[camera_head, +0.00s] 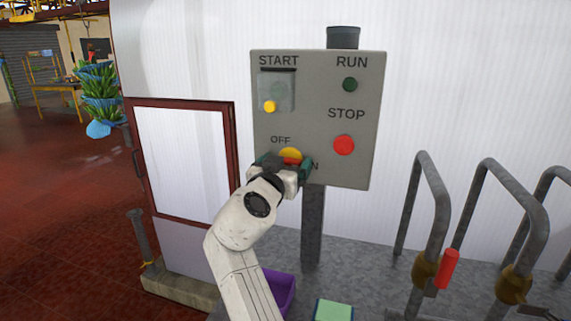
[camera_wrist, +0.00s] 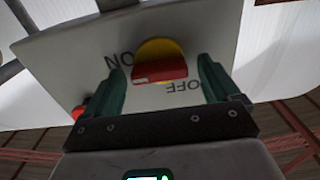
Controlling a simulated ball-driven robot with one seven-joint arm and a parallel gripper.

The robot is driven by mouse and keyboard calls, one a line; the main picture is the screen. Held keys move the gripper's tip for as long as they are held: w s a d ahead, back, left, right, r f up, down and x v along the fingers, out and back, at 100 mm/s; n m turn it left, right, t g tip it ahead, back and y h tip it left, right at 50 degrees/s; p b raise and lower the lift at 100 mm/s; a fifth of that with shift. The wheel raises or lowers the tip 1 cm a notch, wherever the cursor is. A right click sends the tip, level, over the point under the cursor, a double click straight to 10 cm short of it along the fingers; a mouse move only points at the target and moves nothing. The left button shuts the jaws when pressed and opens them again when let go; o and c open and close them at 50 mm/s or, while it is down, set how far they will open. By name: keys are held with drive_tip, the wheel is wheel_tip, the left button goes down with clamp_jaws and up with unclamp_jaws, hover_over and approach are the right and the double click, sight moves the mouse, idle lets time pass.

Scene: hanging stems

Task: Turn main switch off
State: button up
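The main switch (camera_head: 290,154) is a yellow disc with a red handle, low on the grey control panel (camera_head: 310,110), between the OFF and ON labels. It also shows in the wrist view (camera_wrist: 160,68), where the red handle lies nearly level. Which label the handle points to I cannot tell. My gripper (camera_head: 283,166) is at the switch and partly hides it and the ON label in the head view. In the wrist view my gripper (camera_wrist: 160,78) is open, with one green finger on each side of the red handle. Small gaps show between fingers and handle.
The panel also bears a covered START button (camera_head: 277,91), a green RUN light (camera_head: 350,84) and a red STOP button (camera_head: 344,145). Bent metal pipes (camera_head: 425,210) stand at right. A purple bin (camera_head: 281,290) sits below, and a red-framed door (camera_head: 185,160) is at left.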

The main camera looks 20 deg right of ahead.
drive_tip(key=c, duration=1)
drive_tip(key=shift+c, duration=0.2)
drive_tip(key=shift+n, duration=0.3)
drive_tip(key=n, duration=0.3)
drive_tip(key=shift+n, duration=0.3)
drive_tip(key=shift+w+a+f+n+p, duration=0.1)
drive_tip(key=shift+n+p, duration=1.2)
drive_tip(key=shift+n, duration=2.1)
drive_tip(key=shift+a+f+n+p, duration=0.1)
drive_tip(key=shift+n+p, duration=1.15)
drive_tip(key=shift+n, duration=2.15)
